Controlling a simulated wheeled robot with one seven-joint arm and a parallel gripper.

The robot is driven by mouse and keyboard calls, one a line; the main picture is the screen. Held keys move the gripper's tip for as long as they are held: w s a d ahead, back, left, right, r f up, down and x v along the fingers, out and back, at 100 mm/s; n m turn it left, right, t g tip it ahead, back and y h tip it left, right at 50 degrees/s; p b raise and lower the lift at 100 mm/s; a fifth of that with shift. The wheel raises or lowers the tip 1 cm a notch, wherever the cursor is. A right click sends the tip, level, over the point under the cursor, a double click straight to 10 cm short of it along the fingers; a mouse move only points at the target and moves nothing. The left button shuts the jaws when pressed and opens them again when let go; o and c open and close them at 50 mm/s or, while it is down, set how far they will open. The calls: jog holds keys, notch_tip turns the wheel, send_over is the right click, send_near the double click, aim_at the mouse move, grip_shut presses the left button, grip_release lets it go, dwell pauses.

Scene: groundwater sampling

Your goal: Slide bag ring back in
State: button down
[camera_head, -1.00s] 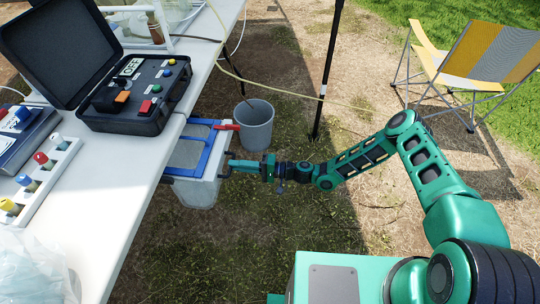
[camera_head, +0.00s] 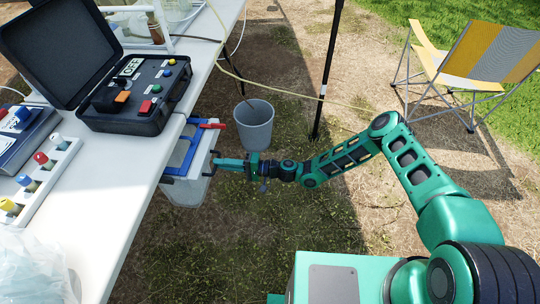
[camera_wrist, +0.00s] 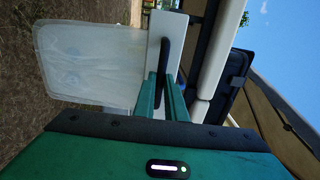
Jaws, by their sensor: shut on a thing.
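The bag ring is a blue rectangular frame (camera_head: 187,151) on top of a whitish bag or bin (camera_head: 188,192), partly under the white table's right edge. The translucent whitish bag (camera_wrist: 88,62) also shows in the wrist view, sideways. Beside it is a white front panel with a dark upright handle (camera_wrist: 163,62). My gripper (camera_head: 217,162) is level at the right side of the frame. In the wrist view my two green fingers (camera_wrist: 162,94) are shut on the dark handle. The table hides the left part of the frame.
A red piece (camera_head: 211,126) sticks out at the frame's back corner. A grey bucket (camera_head: 254,128) stands on the ground just behind my gripper. A black tent pole (camera_head: 328,70) and a folding chair (camera_head: 470,70) are farther right. The table (camera_head: 135,195) holds an open black control case (camera_head: 135,95).

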jog(key=a, duration=0.5)
jog(key=shift+a+f, duration=0.2)
jog(key=shift+f, duration=0.1)
jog(key=c, duration=1.8)
grip_release()
jog(key=shift+w, duration=0.1)
jog(key=shift+o, duration=0.4)
jog(key=shift+r, duration=0.1)
jog(key=d, duration=1)
jog(key=shift+d, duration=0.35)
